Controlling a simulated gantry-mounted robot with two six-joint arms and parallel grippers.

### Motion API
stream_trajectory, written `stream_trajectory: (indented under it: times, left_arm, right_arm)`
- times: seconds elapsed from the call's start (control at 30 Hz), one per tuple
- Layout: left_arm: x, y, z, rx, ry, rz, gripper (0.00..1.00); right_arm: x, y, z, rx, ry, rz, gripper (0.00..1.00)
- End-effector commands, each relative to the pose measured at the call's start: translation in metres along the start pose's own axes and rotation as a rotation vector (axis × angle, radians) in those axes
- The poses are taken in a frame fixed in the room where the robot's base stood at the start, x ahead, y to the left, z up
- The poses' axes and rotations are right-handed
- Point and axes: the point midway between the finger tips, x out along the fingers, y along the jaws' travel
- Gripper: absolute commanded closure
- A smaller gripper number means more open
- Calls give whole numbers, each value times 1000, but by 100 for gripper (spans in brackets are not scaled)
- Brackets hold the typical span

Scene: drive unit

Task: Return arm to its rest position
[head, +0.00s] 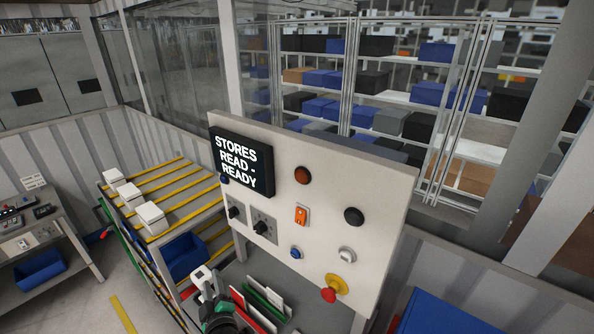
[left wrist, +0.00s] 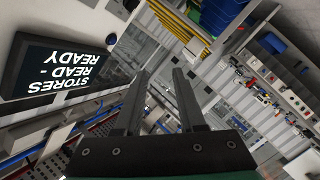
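My left gripper (head: 205,288) is at the bottom centre of the head view, low and left of the control panel (head: 335,215). It is small and partly hidden by its own wrist there. In the left wrist view its two dark fingers (left wrist: 161,73) stand apart with nothing between them, and no object touches them. My right gripper is in neither view.
The panel carries a screen (head: 241,161) reading "STORES READ - READY", several buttons and a red knob (head: 329,295) on yellow. Red and green holders (head: 265,303) stand close to my left gripper. A yellow-striped rack (head: 180,200) with white boxes is at left.

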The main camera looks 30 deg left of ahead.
Motion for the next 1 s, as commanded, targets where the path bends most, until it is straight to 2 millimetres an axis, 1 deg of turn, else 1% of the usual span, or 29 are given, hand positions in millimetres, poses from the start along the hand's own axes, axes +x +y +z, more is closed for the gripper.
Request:
stream_trajectory:
  times: [0.03, 0.07, 0.1, 0.13, 0.17, 0.2, 0.27, 0.3, 0.37, 0.4, 0.47, 0.5, 0.57, 0.6, 0.63, 0.67, 0.7, 0.77, 0.8, 0.87, 0.9, 1.0]
  left_arm:
    - [-4, 43, -8, -62, -16, 54, 61]
    - [-7, 66, -13, -93, -29, 84, 61]
    - [-13, 97, -20, -129, -49, 127, 61]
    - [-18, 120, -27, -154, -63, 161, 61]
    - [-24, 143, -34, -178, -77, 197, 61]
    - [-34, 172, -43, -207, -98, 247, 61]
    - [-52, 214, -60, -243, -125, 327, 61]
    - [-65, 241, -73, -262, -143, 384, 61]
    - [-88, 278, -94, -283, -162, 474, 61]
    - [-104, 301, -109, -294, -173, 539, 61]
    - [-132, 332, -135, -302, -179, 642, 61]
    - [-151, 350, -152, -301, -177, 714, 61]
    - [-182, 373, -180, -291, -162, 826, 61]
    - [-205, 386, -200, -279, -142, 905, 61]
    - [-222, 394, -215, -266, -122, 966, 61]
    - [-239, 400, -230, -248, -94, 1027, 61]
    - [-263, 405, -251, -215, -45, 1109, 61]
    - [-297, 407, -277, -135, 54, 1228, 61]
    - [-315, 404, -284, -64, 121, 1287, 61]
    - [-333, 402, -289, 40, 211, 1342, 61]
    - [-338, 403, -288, 106, 259, 1355, 61]
    - [-339, 404, -286, 228, 352, 1347, 61]
  right_arm:
    - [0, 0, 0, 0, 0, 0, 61]
    - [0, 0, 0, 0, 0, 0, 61]
    - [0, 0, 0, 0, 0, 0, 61]
    - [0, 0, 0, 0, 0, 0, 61]
    - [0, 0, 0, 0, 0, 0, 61]
    - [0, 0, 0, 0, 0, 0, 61]
    - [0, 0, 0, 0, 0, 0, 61]
    - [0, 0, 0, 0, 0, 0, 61]
    - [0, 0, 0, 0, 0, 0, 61]
    - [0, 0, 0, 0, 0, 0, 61]
    - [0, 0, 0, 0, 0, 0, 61]
    - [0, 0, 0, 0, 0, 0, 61]
    - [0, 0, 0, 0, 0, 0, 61]
    - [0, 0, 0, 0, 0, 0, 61]
    - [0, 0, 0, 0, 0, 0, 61]
    - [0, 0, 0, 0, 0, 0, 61]
    - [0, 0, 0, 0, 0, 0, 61]
    - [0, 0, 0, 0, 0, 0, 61]
    - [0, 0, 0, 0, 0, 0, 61]
    - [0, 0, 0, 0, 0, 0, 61]
    - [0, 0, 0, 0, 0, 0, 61]
    - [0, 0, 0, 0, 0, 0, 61]
